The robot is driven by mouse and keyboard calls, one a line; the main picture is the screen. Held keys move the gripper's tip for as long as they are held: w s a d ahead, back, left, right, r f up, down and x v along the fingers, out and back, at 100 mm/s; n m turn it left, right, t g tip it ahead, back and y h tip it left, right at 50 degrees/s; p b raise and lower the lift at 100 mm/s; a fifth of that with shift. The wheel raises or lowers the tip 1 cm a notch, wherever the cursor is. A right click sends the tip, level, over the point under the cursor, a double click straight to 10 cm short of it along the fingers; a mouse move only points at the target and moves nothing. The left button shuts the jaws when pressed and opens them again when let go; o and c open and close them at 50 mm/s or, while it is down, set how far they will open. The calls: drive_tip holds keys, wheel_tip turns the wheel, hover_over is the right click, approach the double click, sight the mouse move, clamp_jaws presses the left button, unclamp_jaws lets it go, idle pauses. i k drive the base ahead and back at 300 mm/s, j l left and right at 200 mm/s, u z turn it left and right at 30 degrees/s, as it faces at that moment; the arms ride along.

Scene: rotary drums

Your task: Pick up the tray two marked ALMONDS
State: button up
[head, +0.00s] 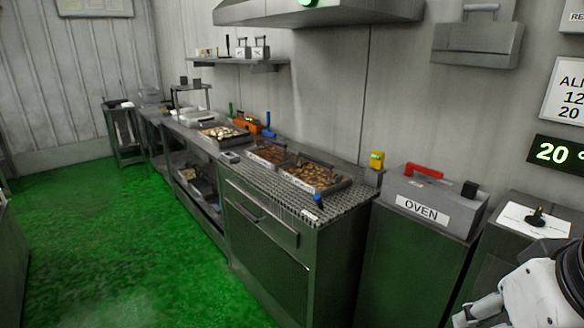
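A shallow metal tray (297,182) of brown pieces that look like nuts sits on the perforated top of the metal counter, nearest to me. A second tray (262,161) with similar brown contents sits just behind and left of it. A third tray (217,141), with pale pieces, stands farther left along the bench. The trays have pale front labels, too small to read, so I cannot tell which says ALMONDS. Part of my white and black arm shows at the bottom right, apart from the trays. My gripper fingers are not in view.
The counter (262,245) has a drawer and a blue-tipped item at its front edge. A grey box marked OVEN (424,208) with a red handle stands right of it. A range hood (318,14) hangs above. The green floor (120,250) at left is clear.

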sight(274, 155)
drive_tip(key=i+j, duration=0.1)
drive_tip(key=j, duration=0.25)
drive_tip(key=i+j, duration=0.1)
drive_tip(key=j, duration=0.25)
drive_tip(key=i+j, duration=0.1)
drive_tip(key=j, duration=0.3)
drive_tip(key=i+j, duration=0.1)
drive_tip(key=j, duration=0.25)
drive_tip(key=i+j, duration=0.1)
drive_tip(key=j, duration=0.25)
